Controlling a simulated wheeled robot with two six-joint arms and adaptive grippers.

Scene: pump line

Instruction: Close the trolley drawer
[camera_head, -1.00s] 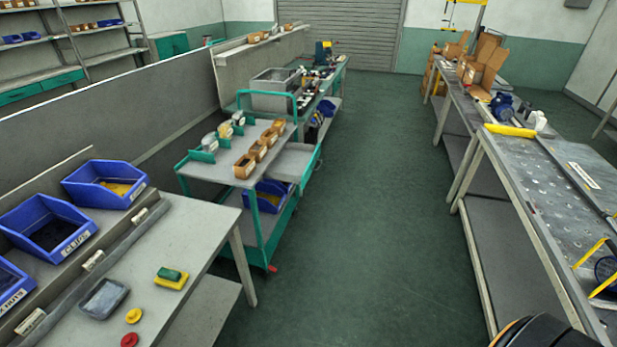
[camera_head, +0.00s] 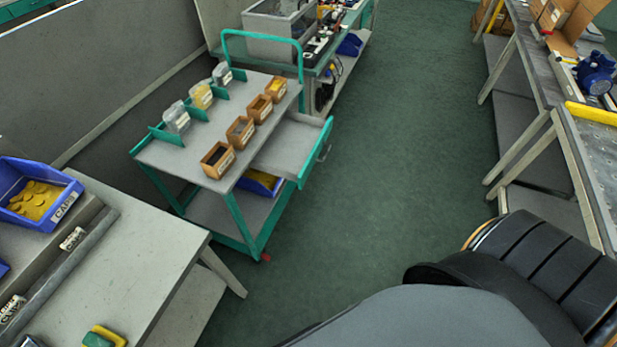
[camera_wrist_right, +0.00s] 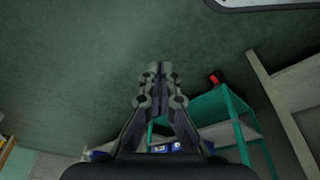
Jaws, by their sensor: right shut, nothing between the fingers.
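The trolley (camera_head: 150,155) has a grey top and a green frame and stands left of centre in the head view. Its drawer (camera_head: 288,152) sticks out from the right side, open. The drawer is a shallow grey tray with a green front and a handle (camera_head: 324,153) on its outer face. My right gripper (camera_wrist_right: 160,72) is shut and empty in the right wrist view, above the floor. Green framing of the trolley (camera_wrist_right: 238,128) shows beyond it at the lower right there. The fingers touch nothing that I can see. My left gripper is out of view.
Jars (camera_head: 201,95) and small brown boxes (camera_head: 239,131) stand on the trolley top. A workbench (camera_head: 130,250) with blue bins is at lower left, another bench (camera_head: 590,150) at right. The green floor (camera_head: 410,150) between is clear. My right arm fills the lower right.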

